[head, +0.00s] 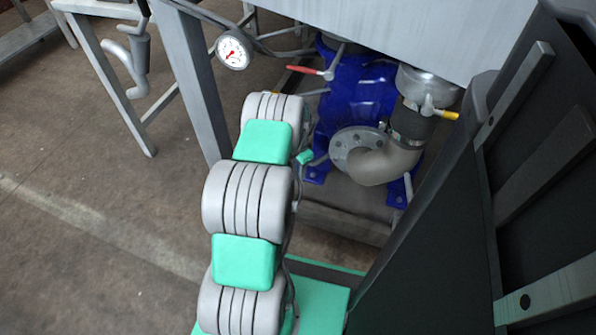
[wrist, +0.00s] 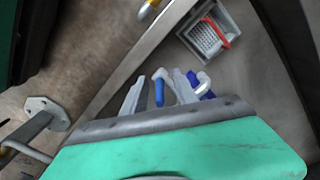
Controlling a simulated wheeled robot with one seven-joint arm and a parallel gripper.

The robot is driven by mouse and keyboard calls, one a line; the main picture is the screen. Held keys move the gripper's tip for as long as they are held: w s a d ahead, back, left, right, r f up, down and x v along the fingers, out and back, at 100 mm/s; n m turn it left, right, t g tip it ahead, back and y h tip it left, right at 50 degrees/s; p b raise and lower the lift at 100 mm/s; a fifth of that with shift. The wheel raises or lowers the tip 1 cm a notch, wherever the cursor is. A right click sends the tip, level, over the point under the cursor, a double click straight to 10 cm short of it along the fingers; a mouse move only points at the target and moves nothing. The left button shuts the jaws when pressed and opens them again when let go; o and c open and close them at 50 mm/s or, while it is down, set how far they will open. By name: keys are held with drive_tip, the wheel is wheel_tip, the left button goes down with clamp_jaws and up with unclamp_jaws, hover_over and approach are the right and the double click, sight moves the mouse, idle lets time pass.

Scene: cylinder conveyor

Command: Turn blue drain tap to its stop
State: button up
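The blue drain tap shows in the wrist view as a narrow blue handle (wrist: 159,92) with a pale fitting at its upper end. My gripper (wrist: 160,96) is in the same view, its two grey fingers apart, one on each side of the blue handle. I cannot tell whether either finger touches it. The green gripper body hides the lower part of the handle. In the head view my arm hides the tap and the fingertips.
A blue pump body (head: 358,90) with a grey elbow pipe (head: 385,162) stands under the tank. A red-handled tap (head: 305,70) and a yellow-handled tap (head: 440,113) are nearby. A pressure gauge (head: 233,50) hangs left. A grated box (wrist: 208,38) lies beyond my fingers.

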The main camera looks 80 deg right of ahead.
drive_tip(key=shift+c, duration=0.2)
clamp_jaws()
idle(1.1)
